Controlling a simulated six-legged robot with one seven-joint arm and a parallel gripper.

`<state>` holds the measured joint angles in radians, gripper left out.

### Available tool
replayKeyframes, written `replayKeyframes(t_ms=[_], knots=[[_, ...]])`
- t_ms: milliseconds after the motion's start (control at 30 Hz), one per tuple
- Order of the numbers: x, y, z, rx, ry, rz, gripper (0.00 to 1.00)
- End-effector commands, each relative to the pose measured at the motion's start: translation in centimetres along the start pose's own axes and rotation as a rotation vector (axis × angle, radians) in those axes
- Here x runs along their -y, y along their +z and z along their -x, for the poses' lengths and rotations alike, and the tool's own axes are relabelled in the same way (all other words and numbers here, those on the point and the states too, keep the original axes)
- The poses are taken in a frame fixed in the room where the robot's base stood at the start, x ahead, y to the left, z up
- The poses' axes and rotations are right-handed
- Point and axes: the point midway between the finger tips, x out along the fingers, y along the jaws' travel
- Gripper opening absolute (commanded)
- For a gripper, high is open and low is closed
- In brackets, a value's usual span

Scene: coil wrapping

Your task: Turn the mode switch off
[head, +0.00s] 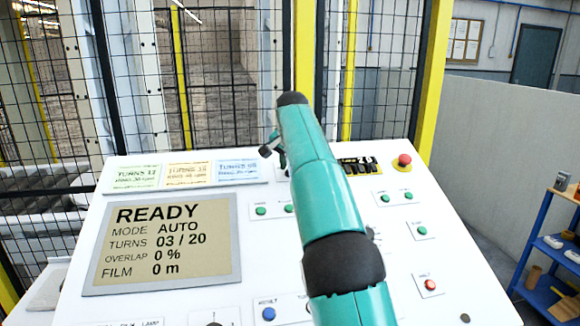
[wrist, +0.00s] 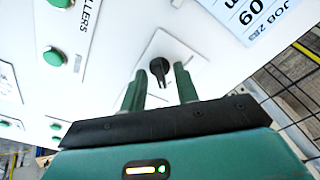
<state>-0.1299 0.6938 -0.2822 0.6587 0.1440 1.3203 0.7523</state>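In the wrist view a black rotary switch (wrist: 158,65) with a pointed handle sits on a square plate on the white panel. Its label cannot be read, so I cannot tell by name that it is the mode switch. My gripper (wrist: 159,80) is open, its two green fingers on either side of the switch handle and apart from it in the picture. How deep they reach is unclear. In the head view my arm hides this switch, and my gripper (head: 270,148) shows only in part. The display (head: 165,243) reads READY, MODE AUTO.
Green buttons (wrist: 54,56) line the panel near the switch, and a job label (wrist: 250,15) lies at upper right. In the head view a red emergency button (head: 403,161) stands at the panel's top right. A wire fence (head: 220,75) rises behind the panel.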

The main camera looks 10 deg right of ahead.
Motion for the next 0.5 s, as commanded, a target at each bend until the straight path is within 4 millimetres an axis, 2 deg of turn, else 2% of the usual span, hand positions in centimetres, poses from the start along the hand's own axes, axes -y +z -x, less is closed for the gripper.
replayKeyframes(t_ms=[67,200,233,500], knots=[[-0.01,0.0,0.01,0.0,0.0,0.0,0.31],[-0.02,0.0,0.02,0.0,0.0,0.0,0.03],[-0.02,0.0,0.03,0.0,0.0,0.0,0.0],[-0.03,-0.01,0.05,0.0,0.0,0.008,0.0]])
